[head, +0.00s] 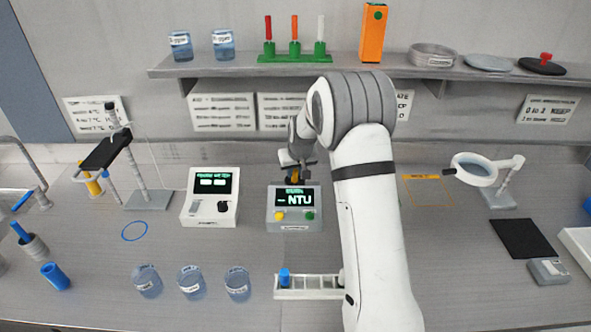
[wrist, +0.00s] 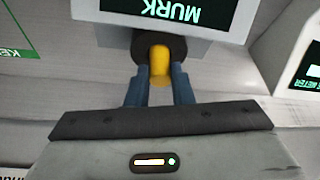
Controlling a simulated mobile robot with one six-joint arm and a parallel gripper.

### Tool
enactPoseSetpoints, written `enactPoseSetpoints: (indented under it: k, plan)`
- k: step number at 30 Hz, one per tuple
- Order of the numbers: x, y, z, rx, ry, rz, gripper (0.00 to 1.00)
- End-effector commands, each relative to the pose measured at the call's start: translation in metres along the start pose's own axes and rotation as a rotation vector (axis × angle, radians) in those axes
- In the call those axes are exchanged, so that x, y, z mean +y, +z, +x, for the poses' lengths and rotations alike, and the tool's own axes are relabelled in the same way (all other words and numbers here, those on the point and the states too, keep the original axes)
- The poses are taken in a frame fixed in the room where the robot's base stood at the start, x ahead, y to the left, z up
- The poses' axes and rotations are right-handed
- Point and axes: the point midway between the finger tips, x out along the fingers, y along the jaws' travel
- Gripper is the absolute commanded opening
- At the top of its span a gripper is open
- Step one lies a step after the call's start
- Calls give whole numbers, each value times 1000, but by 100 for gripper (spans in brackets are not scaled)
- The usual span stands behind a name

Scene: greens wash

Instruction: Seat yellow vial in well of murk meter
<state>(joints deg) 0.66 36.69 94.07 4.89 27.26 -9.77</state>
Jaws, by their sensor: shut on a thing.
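The murk meter (head: 294,215) is a grey box with a dark "NTU" screen and a yellow and a green button, near the middle of the bench. In the wrist view its "MURK" label (wrist: 165,10) shows upside down at the top. My gripper (head: 294,172) is behind and above the meter in the head view. In the wrist view my gripper (wrist: 159,85) is shut on the yellow vial (wrist: 160,62), with a blue finger on each side. The vial's top overlaps the dark round well (wrist: 181,48) of the meter. How deep it sits is hidden.
A white meter (head: 211,197) stands left of the murk meter. A white rack (head: 315,287) with a blue-capped vial (head: 285,277) is in front, partly behind my arm. Several beakers (head: 190,282) stand front left. A shelf (head: 350,65) runs above at the back.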

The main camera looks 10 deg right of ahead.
Motion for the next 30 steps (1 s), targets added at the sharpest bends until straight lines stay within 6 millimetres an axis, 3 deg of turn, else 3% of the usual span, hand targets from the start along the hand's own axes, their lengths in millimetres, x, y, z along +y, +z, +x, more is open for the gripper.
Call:
enactPoseSetpoints:
  k: [7, 8, 15, 23, 30]
  plan:
    - [0, 0, 5, 8, 1, 1, 0]
    - [1, 0, 5, 8, 1, 1, 23]
    - [1, 0, 5, 7, 1, 2, 42]
    - [2, 0, 4, 7, 2, 2, 42]
    - [2, 0, -24, 11, 2, 3, 42]
